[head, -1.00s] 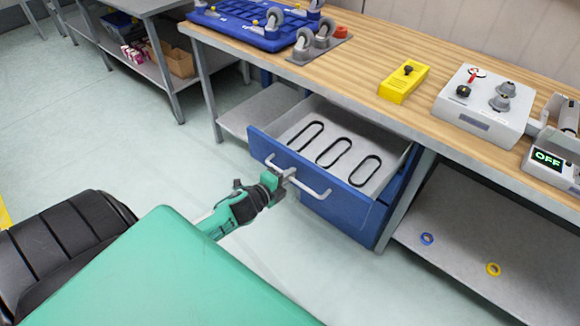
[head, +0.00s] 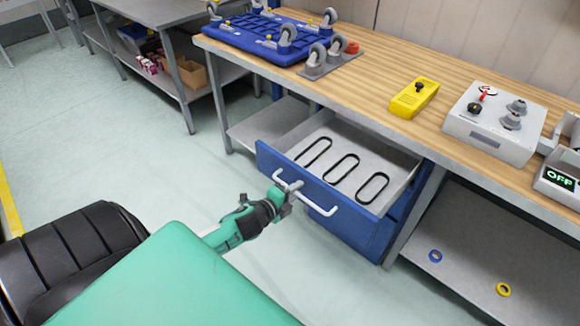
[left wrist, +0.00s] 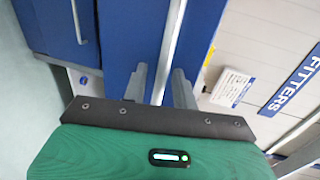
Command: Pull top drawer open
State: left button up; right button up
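The top drawer (head: 290,167) of the blue cabinet under the workbench stands pulled out. Its grey inside shows several black oval loops (head: 341,168). A white bar handle (head: 322,208) runs across its front. My left gripper (head: 286,192) is at the left part of this handle. In the left wrist view the fingers of my left gripper (left wrist: 160,86) are apart. The handle bar (left wrist: 172,45) passes between them, with a narrow gap showing on each side. My right gripper is not in view.
The wooden workbench (head: 375,109) above carries a blue caster rack (head: 262,32), a yellow box (head: 414,98) and a grey device (head: 494,122). A lower shelf (head: 470,262) with a blue and a yellow ring is right of the cabinet. The floor before the drawer is clear.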

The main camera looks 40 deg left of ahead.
pick_arm(q)
jog(key=b+v, duration=0.1)
jog(key=v, duration=1.2)
jog(key=shift+s, duration=0.4)
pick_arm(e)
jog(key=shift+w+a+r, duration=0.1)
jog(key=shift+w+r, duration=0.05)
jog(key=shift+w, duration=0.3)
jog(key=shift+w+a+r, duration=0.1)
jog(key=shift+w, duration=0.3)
pick_arm(q)
jog(key=shift+a, duration=0.15)
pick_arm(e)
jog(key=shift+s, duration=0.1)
